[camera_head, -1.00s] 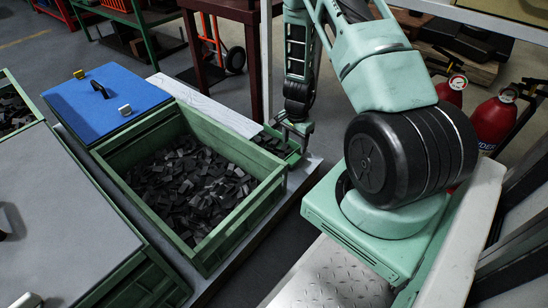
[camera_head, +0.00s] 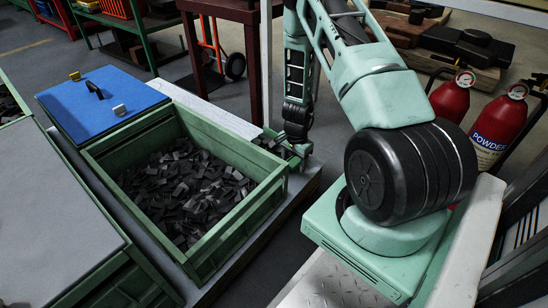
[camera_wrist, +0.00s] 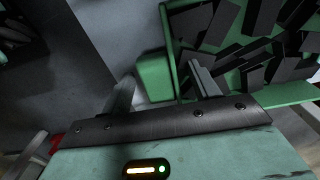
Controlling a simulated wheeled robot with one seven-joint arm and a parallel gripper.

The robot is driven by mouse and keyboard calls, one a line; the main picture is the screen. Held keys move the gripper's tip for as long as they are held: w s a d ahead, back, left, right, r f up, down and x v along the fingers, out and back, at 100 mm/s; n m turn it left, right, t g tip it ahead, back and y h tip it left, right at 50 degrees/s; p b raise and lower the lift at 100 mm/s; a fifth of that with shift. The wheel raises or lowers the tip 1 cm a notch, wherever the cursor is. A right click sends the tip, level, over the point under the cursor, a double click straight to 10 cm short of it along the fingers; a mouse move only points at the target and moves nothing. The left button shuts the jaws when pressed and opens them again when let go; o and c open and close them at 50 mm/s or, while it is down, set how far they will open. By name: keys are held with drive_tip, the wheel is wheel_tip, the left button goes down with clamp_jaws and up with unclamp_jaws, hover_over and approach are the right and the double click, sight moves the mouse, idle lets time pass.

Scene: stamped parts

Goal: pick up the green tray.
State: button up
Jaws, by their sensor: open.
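The green tray (camera_wrist: 169,60) holds dark stamped parts and fills the upper right of the wrist view. In the head view it is a small strip just beyond the right corner of the large green crate, partly hidden by my gripper (camera_head: 299,150). In the wrist view my gripper (camera_wrist: 160,78) is open, with one finger left of the tray's end wall and the other over its inner side. The green wall shows between the two fingers. I cannot tell whether either finger touches it.
The large green crate (camera_head: 232,226) full of dark parts stands left of the tray. A blue lid (camera_head: 95,103) and a grey-topped box (camera_head: 50,215) lie further left. Red extinguishers (camera_head: 492,122) stand at the right. A dark red table (camera_head: 222,8) stands behind.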

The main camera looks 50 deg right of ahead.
drive_tip(key=shift+c, duration=0.3)
drive_tip(key=c, duration=1)
drive_tip(key=shift+c, duration=1.2)
drive_tip(key=shift+r, duration=0.15)
